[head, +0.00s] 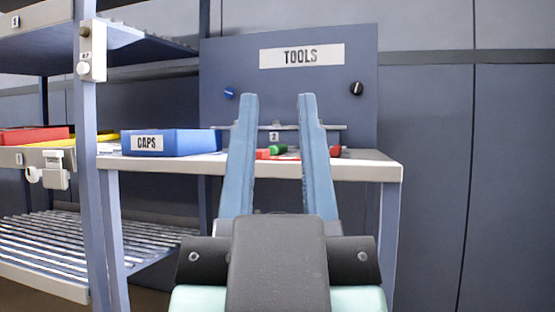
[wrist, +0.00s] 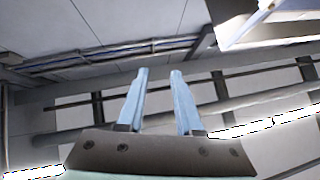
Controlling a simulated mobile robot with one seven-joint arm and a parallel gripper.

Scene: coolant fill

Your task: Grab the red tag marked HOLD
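My gripper (head: 278,97) is raised in front of the tool table in the head view, its two blue fingers apart with nothing between them in contact. In the wrist view my gripper (wrist: 160,72) also shows open and empty, pointing toward the ceiling. Behind the fingers, a small red piece (head: 262,154) lies on the tabletop, and another red piece (head: 335,152) shows just right of the right finger. Both are small and partly hidden. I cannot read HOLD on either, so I cannot tell which is the tag.
A green piece (head: 278,149) lies between the red ones. A blue CAPS bin (head: 172,143) stands left on the table (head: 350,170). The TOOLS board (head: 225,60) rises behind, with a blue knob (head: 229,93) and black knob (head: 357,88). A shelf rack (head: 88,190) stands left.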

